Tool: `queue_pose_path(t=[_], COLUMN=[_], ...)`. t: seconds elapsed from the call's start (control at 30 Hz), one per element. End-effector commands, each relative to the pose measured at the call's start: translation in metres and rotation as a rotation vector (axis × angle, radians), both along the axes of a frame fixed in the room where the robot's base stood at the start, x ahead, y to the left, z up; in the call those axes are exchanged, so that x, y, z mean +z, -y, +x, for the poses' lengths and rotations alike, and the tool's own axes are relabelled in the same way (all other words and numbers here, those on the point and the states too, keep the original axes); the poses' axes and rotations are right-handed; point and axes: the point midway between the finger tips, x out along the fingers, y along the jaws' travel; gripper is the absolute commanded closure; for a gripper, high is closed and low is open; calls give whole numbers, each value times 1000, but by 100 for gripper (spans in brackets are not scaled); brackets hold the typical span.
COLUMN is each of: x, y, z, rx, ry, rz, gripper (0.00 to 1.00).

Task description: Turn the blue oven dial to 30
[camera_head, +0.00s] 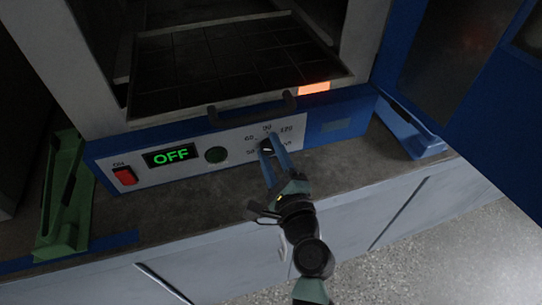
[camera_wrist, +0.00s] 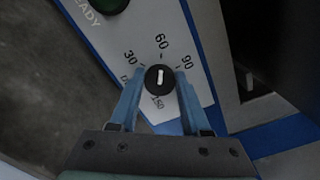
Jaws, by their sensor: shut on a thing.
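The oven dial (camera_wrist: 159,79) is a black round knob with a white mark, on a white scale panel. In the wrist view the mark lies nearly in line with the 60. The 30 label (camera_wrist: 130,58) is to its upper left and the 90 to its upper right. My gripper (camera_wrist: 159,84) has its blue fingers on both sides of the knob and is shut on it. In the head view my gripper (camera_head: 268,146) reaches up to the dial, and its fingers partly cover the dial and labels.
The blue oven front (camera_head: 335,113) has an open chamber above and a handle (camera_head: 252,108) over the dial. A display (camera_head: 171,156) reads OFF beside a red switch (camera_head: 125,176). A green holder (camera_head: 65,200) and a blue holder (camera_head: 410,130) stand on the dark bench.

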Motion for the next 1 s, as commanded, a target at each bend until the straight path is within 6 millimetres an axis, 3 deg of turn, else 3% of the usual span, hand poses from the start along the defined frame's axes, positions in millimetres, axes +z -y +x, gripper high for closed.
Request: queue_pose_path(t=[1.0], x=[-7], y=[0], z=[0], rx=[0], ry=[283], rz=[-872], gripper=[100])
